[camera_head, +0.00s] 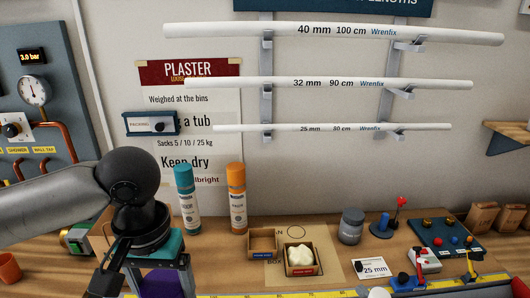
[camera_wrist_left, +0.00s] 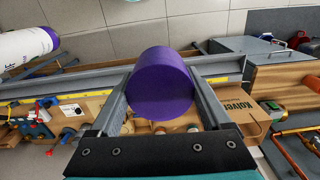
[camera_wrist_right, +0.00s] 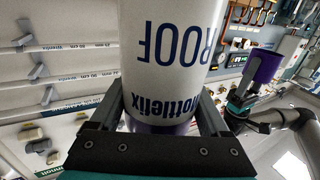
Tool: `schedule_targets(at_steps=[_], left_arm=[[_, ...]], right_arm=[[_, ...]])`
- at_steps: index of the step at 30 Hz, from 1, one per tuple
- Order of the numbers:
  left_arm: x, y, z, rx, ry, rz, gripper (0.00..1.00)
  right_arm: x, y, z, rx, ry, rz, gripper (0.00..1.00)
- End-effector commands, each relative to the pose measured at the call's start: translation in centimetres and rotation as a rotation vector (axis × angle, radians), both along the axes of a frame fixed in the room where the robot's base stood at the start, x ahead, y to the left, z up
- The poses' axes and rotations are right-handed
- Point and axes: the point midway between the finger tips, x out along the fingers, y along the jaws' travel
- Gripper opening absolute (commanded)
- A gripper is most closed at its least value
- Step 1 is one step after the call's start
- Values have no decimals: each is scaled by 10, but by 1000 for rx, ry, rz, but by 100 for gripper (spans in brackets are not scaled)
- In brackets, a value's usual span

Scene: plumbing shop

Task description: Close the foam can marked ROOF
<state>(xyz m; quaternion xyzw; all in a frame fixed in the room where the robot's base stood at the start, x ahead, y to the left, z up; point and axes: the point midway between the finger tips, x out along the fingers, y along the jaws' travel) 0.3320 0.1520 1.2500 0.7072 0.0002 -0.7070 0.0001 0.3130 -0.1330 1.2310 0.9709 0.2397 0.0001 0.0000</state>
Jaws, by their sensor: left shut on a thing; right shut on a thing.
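My left gripper (camera_wrist_left: 162,75) is shut on a purple cap (camera_wrist_left: 161,84), a plain round cup. The cap also shows at the bottom edge of the head view (camera_head: 160,284) and at the upper right of the right wrist view (camera_wrist_right: 264,68). My right gripper (camera_wrist_right: 163,105) is shut on a white foam can (camera_wrist_right: 172,50) marked ROOF, with a purple band at its lower visible end. Its lettering is upside down in that view, and the far end is cut off. The can also shows at the upper left of the left wrist view (camera_wrist_left: 28,45). Cap and can are apart.
A teal-capped can (camera_head: 187,200) and an orange-capped can (camera_head: 237,200) stand upright at the back of the bench. Two small open boxes, one (camera_head: 300,259) with a pale lump, sit beside them. A grey jar (camera_head: 351,227) and fittings stand further right.

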Motion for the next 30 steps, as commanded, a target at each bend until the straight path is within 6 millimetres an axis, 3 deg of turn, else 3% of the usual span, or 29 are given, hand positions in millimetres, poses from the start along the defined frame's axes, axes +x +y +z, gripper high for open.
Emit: schedule_targets(at_steps=[28, 30], left_arm=[[0, 0, 0, 0, 0, 0, 30], [0, 0, -19, 0, 1, 0, 30]], right_arm=[[20, -21, 22, 9, -4, -496, 0], [20, -20, 3, 0, -7, -489, 0]])
